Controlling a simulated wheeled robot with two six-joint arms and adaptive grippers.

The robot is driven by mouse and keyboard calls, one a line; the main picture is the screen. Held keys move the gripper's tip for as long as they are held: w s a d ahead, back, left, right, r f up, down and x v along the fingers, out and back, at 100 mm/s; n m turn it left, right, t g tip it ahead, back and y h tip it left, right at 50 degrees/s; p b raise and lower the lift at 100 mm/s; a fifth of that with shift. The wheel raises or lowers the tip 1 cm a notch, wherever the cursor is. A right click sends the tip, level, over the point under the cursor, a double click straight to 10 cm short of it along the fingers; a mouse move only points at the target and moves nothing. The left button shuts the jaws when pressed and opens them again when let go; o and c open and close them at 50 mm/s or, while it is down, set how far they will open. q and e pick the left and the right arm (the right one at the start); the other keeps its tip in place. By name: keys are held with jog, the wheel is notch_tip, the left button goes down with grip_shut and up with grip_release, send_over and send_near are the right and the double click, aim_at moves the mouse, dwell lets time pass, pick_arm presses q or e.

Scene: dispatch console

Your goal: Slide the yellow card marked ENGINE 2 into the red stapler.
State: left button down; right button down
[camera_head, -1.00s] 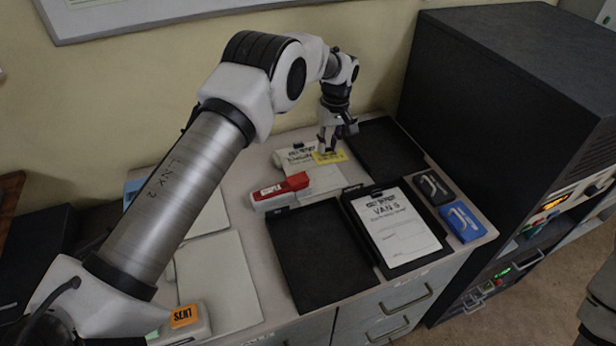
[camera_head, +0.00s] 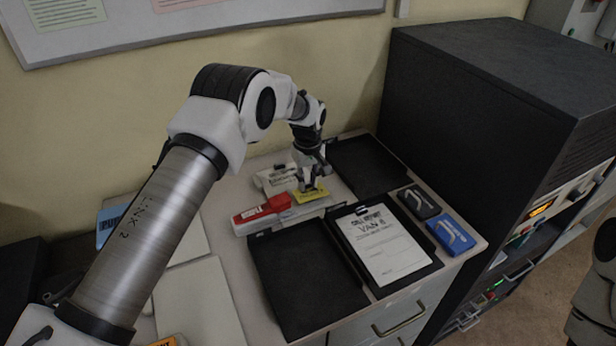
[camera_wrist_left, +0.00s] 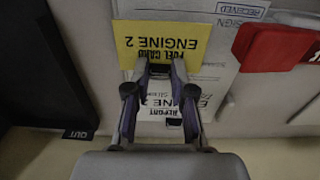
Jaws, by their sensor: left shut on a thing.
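The yellow card marked ENGINE 2 (camera_head: 311,196) is held by my left gripper (camera_head: 312,182), which points down over the desk. In the left wrist view the card's lettering (camera_wrist_left: 165,43) reads upside down, and my left gripper (camera_wrist_left: 160,68) is shut on its near edge. The red stapler (camera_head: 262,214) lies just left of the card in the head view, with a small gap between them. The stapler's red end (camera_wrist_left: 272,48) shows to the right of the card in the wrist view. My right gripper is not in view.
White papers, one marked ENGINE 2 (camera_wrist_left: 85,105), lie under the card. Black trays (camera_head: 300,280) lie in front and behind. A VAN 8 clipboard (camera_head: 385,250), a black box (camera_head: 418,203) and a blue box (camera_head: 452,234) are to the right. A tall black cabinet (camera_head: 430,120) stands behind them.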

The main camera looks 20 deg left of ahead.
aim_at(294, 192)
pick_arm(q)
jog(key=shift+f, duration=0.65)
jog(key=shift+s+a+f, duration=0.15)
jog(key=shift+s, duration=0.05)
dwell(0.6)
jog(key=shift+s+a, duration=0.1)
jog(key=shift+a, duration=0.05)
jog(key=shift+s+a+p, duration=0.9)
jog(key=shift+s+a, duration=0.1)
jog(key=shift+s, duration=0.15)
jog(key=shift+s+a+p, duration=0.35)
jog(key=shift+s+a, duration=0.15)
jog(key=shift+s, duration=0.1)
